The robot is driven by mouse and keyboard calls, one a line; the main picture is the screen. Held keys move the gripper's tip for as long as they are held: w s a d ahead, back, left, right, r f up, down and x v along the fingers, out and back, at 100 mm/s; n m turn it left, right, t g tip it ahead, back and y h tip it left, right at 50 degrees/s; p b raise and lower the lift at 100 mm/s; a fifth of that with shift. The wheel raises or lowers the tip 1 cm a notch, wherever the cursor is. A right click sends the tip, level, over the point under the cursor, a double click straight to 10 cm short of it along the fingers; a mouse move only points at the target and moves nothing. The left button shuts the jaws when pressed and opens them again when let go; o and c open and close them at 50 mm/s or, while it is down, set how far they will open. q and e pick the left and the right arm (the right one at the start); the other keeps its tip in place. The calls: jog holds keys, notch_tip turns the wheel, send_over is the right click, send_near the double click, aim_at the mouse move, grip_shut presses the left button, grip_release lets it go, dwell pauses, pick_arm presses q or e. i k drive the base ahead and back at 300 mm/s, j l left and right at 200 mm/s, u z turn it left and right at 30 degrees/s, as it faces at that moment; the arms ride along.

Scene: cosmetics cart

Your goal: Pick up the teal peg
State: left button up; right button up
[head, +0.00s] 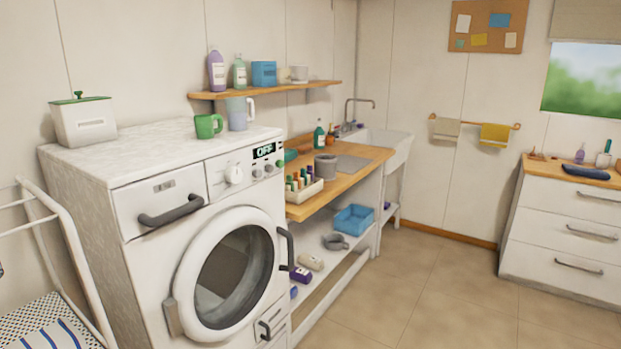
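A pale rack (306,190) stands at the front of the wooden counter, just right of the washing machine. It holds a row of several small upright pegs (299,180) in green, orange, red and dark colours. They are too small for me to tell which one is teal. A low teal-green item (291,155) lies on the counter behind the rack, partly hidden by the washing machine; I cannot tell what it is. Neither of my grippers shows in the head view.
A grey pot (325,166) stands on the wooden counter (361,168) behind the rack. The lower shelf holds a blue basket (354,219). The floor (430,290) is clear at right.

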aim_at(304, 173)
jog(key=u, duration=1.6)
jog(key=z, duration=1.6)
jog(key=i+l+u, duration=0.3)
jog(key=i, duration=0.2)
jog(key=i+l+u, duration=0.3)
jog(key=i, duration=0.2)
